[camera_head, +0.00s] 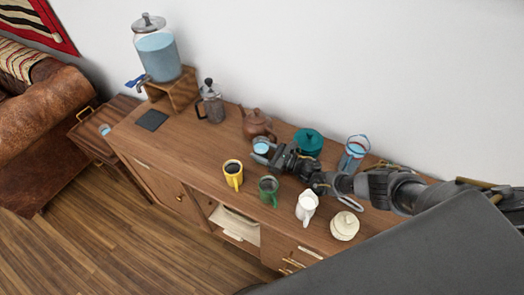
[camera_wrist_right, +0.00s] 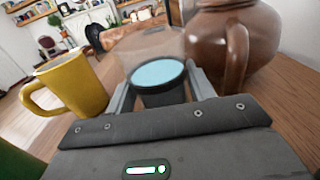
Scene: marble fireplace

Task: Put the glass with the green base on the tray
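A clear glass with blue liquid (camera_head: 261,147) is at the tip of my right gripper (camera_head: 270,151), above or on the wooden cabinet top. In the right wrist view the same glass (camera_wrist_right: 160,75) sits between the two fingers, which press close on both sides of its dark lower part. Its base looks dark; I cannot make out green clearly. I cannot tell whether it is lifted. A wooden tray with gold handles (camera_head: 84,113) seems to lie on the low side table at the left, with a small glass (camera_head: 104,129) on it. My left gripper is not in view.
A brown teapot (camera_head: 257,122) stands just behind the held glass. A yellow mug (camera_head: 233,175) and a green mug (camera_head: 268,190) stand in front. A French press (camera_head: 211,103), a dark mat (camera_head: 152,120) and a water dispenser (camera_head: 156,55) are to the left. A white jug (camera_head: 306,205) is at right.

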